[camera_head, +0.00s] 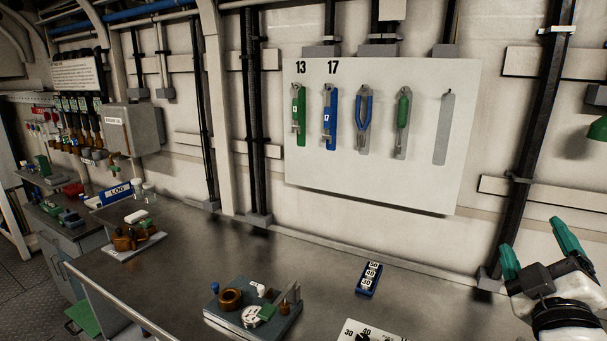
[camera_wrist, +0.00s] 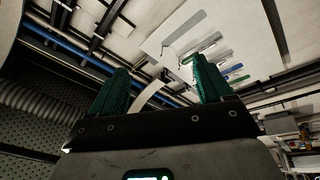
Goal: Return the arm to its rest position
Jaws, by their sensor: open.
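My gripper (camera_head: 538,248) is at the right edge of the head view, above the right end of the metal bench. Its two green fingers point up and stand apart, with nothing between them. In the wrist view my gripper (camera_wrist: 155,85) also shows both green fingers spread and empty. Behind them are the ceiling pipes and the tool board (camera_wrist: 185,35), seen at a steep tilt. The rest of my arm is mostly out of view.
A white tool board (camera_head: 425,185) on the wall holds several tools; its rightmost outline is bare. The bench (camera_head: 190,265) bears a grey block with parts (camera_head: 225,325), a blue numbered block (camera_head: 368,282), a white dial plate (camera_head: 350,334) and a tray (camera_head: 120,252).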

